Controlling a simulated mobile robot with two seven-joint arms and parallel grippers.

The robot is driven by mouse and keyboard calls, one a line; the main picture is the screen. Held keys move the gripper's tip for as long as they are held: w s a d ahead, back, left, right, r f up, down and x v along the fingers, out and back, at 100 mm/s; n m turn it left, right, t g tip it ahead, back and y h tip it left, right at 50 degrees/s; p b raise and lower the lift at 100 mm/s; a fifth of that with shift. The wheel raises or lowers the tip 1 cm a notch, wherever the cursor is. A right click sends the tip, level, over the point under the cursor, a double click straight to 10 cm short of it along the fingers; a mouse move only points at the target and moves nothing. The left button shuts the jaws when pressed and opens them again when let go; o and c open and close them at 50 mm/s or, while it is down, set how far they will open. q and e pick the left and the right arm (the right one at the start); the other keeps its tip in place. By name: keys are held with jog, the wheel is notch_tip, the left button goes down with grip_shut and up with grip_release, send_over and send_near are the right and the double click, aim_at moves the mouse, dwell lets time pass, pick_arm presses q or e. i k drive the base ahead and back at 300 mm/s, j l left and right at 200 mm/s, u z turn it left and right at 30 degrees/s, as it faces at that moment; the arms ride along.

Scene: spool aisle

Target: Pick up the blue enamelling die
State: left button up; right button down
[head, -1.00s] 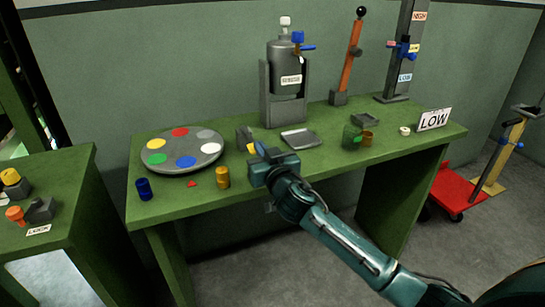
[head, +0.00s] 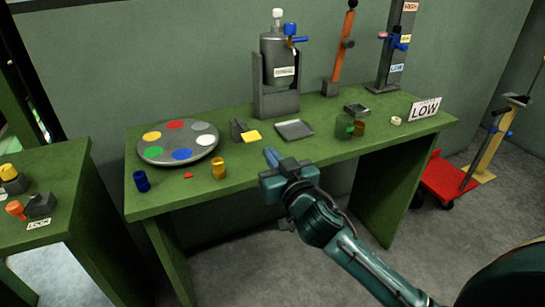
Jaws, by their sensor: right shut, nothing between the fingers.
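A dark blue cylinder with a hollow-looking top (head: 141,181), which looks like the blue enamelling die, stands upright at the front left of the green table (head: 330,158). My right gripper (head: 272,156) is shut and empty. It is over the table's front edge, well to the right of the blue cylinder and apart from it. A similar gold cylinder (head: 219,168) stands between them. My left gripper is not in view.
A round grey palette (head: 150,157) with several coloured spots lies behind the blue cylinder. A small red triangle (head: 188,175), a yellow piece (head: 252,136) and a grey tray (head: 294,130) lie nearby. A grey canister (head: 279,65) stands at the back.

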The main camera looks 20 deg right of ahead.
aim_at(140, 176)
jog(key=k, duration=1)
